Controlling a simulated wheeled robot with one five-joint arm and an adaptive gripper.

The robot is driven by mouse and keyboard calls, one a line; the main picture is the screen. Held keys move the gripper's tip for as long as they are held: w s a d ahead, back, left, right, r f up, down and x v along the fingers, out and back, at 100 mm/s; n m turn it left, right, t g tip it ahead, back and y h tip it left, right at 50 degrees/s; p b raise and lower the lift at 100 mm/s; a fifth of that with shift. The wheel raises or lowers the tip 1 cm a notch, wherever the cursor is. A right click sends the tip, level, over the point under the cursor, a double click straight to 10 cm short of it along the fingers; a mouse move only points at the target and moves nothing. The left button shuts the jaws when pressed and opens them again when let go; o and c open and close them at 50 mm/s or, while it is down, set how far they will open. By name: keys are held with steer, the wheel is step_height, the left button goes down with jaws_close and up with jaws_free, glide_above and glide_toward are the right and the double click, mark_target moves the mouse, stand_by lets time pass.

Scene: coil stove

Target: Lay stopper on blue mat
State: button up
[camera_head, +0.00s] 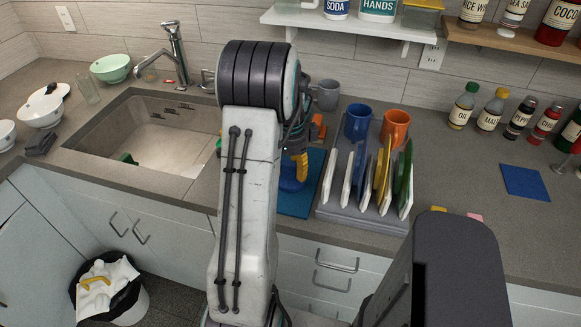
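My arm reaches over the counter, and its upper link hides much of what lies behind it. Part of my gripper (298,160) shows at the link's right edge, above a blue mat (302,200); its fingers are mostly hidden, so I cannot tell whether it is open or holds anything. A rounded blue item (291,180) shows just below it, partly covered. A smaller flat blue square (527,181) lies on the right counter.
A rack (350,212) of upright plates stands right of the mat, with a blue mug (357,122) and an orange mug (395,128) behind it. The sink (150,135) is left. Bottles line the right back wall. Counter between rack and blue square is clear.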

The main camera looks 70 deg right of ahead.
mark_target(290, 166)
steer(key=shift+r, duration=0.15)
step_height(290, 166, up, 10)
steer(key=shift+a+f, duration=0.1)
steer(key=shift+a, duration=0.05)
steer(key=w+a+r+n+t+h+b, duration=0.1)
steer(key=w+a+r+n, duration=0.2)
steer(key=w+a+n, duration=0.6)
steer(key=w+a+r+n+b, duration=0.1)
steer(key=w+a+r+n, duration=0.1)
steer(key=w+a+n, duration=0.75)
steer(key=shift+s+a+f+n+t+y, duration=0.25)
steer(key=shift+s+a+f+n+t, duration=0.55)
steer(key=shift+a+n, duration=2.6)
steer(key=shift+s+a+f+n+t+y, duration=0.2)
steer(key=shift+s+a+f+n, duration=0.65)
steer(key=shift+a+n, duration=2.55)
steer(key=shift+s+a+f+n+t+y, duration=0.4)
steer(key=shift+s+a+n, duration=1.2)
steer(key=shift+a, duration=3.2)
steer(key=shift+w+n, duration=0.35)
steer(key=shift+w, duration=0.05)
